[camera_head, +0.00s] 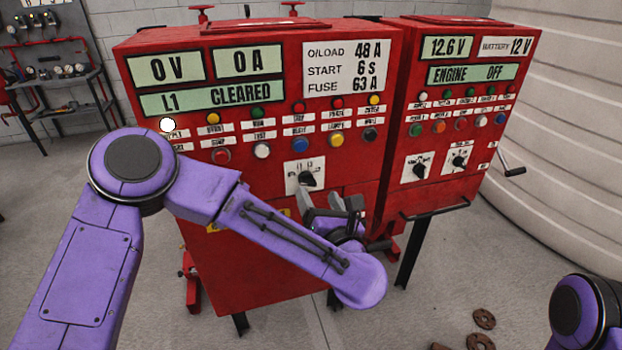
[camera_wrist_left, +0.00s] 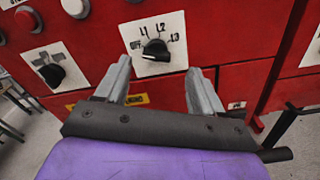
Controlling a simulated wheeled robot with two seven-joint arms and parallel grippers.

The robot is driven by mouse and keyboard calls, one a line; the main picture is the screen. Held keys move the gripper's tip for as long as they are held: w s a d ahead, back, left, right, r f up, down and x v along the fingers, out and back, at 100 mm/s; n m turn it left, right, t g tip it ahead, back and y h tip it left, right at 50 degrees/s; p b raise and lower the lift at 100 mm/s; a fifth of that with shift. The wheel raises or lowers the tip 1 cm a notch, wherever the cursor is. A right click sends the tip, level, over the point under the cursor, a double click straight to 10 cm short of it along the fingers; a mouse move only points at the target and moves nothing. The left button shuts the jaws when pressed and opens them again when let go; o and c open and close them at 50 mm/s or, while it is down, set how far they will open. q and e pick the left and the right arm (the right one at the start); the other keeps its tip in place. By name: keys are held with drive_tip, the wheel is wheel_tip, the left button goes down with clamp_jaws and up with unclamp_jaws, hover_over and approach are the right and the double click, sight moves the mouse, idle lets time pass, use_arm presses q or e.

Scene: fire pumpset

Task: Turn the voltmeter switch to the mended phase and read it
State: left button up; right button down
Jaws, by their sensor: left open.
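The voltmeter switch (camera_head: 307,179) is a black knob on a white plate, low on the left red cabinet. In the left wrist view the switch (camera_wrist_left: 155,49) carries the labels OFF, L1, L2 and L3. Its small light mark seems to point up-left, between OFF and L1; I cannot tell which exactly. The voltmeter display (camera_head: 166,68) reads 0 V. The display below it (camera_head: 217,97) reads L1 CLEARED. My left gripper (camera_head: 331,203) is open and empty just below and in front of the switch; its fingers (camera_wrist_left: 159,70) are apart. My right gripper is out of view.
A second black switch (camera_wrist_left: 48,71) sits left of the voltmeter switch. Buttons and lamps fill the panel above. The right red cabinet (camera_head: 452,115) reads 12.6 V and ENGINE OFF, with a handle (camera_head: 436,211) below. Loose rusty rings (camera_head: 484,319) lie on the floor.

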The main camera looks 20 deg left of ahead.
sight(310, 183)
use_arm(q)
drive_tip(key=p+x, duration=0.1)
drive_tip(key=x, duration=0.1)
drive_tip(key=p+x, duration=0.1)
drive_tip(key=x, duration=0.2)
drive_tip(key=shift+a+r, duration=0.2)
drive_tip(key=shift+a, duration=0.2)
drive_tip(key=shift+w+f, duration=0.15)
drive_tip(key=shift+w, duration=0.2)
drive_tip(key=shift+s, duration=0.15)
drive_tip(key=shift+c, duration=0.9)
drive_tip(key=c, duration=0.9)
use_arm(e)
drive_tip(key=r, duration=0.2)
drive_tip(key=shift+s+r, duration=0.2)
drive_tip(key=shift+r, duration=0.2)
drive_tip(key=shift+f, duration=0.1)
use_arm(q)
drive_tip(key=m+b, duration=0.1)
drive_tip(key=m, duration=0.3)
drive_tip(key=shift+d, duration=0.1)
drive_tip(key=shift+m, duration=2.4)
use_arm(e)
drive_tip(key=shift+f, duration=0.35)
